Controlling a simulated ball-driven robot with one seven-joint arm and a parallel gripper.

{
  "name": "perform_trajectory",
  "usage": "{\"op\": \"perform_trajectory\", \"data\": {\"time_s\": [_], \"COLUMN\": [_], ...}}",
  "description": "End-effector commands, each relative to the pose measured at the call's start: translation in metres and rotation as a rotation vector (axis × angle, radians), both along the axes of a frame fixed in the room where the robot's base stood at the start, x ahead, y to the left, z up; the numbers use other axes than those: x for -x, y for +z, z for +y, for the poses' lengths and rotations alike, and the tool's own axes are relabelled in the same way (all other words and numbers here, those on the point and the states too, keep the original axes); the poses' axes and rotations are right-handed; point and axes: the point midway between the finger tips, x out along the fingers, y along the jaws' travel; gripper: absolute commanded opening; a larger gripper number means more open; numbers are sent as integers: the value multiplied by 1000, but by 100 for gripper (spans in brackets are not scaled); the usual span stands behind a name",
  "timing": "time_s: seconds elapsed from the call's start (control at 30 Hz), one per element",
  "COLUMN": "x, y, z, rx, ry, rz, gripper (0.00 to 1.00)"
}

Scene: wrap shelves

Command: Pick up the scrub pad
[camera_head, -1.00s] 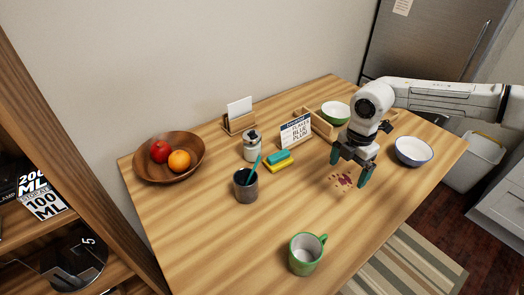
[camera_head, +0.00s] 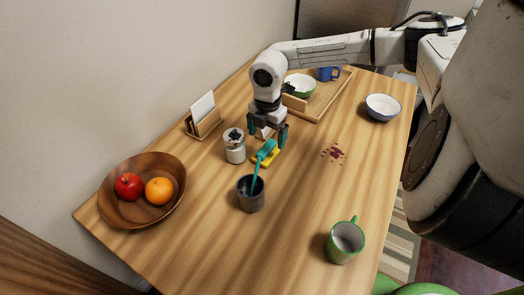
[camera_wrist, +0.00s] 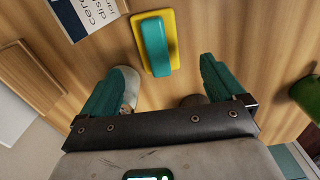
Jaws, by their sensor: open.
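The scrub pad (camera_head: 267,147) is a teal block lying on a yellow block (camera_head: 274,156) on the wooden table. In the wrist view, the teal block (camera_wrist: 155,46) and the yellow block (camera_wrist: 171,25) show at the top middle, past my fingertips. My gripper (camera_head: 268,132) is open and empty, pointing down, just above and behind the pad in the head view. In the wrist view, my gripper's teal fingers (camera_wrist: 165,72) are spread wide, with the pad roughly in line with the gap between them. I cannot tell the exact height above the pad.
A dark cup (camera_head: 250,194) with a teal-handled tool stands in front of the pad, and a lidded jar (camera_head: 235,150) left of it. A printed card (camera_wrist: 88,15) is close by. A wooden tray (camera_head: 325,97) lies behind. A red stain (camera_head: 334,153) marks clear table to the right.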

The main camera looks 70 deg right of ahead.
Motion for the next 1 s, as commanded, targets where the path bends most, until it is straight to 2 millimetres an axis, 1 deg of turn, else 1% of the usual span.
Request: {"op": "perform_trajectory", "data": {"time_s": [0.03, 0.1, 0.33, 0.6, 0.73, 0.93, 1.0], "x": [-1, -1, -1, -2, -2, -2, -2], "y": [-8, -15, -31, -68, -75, -75, -75], "z": [0, 0, -1, -4, -5, -5, -5], "rx": [-2, -2, -1, -1, 0, 1, 1], "ry": [-1, -1, 0, 0, 0, 1, 1], "rz": [-1, -1, 0, -1, -1, -1, -1], "gripper": [96, 96, 96, 96, 96, 96, 90]}}
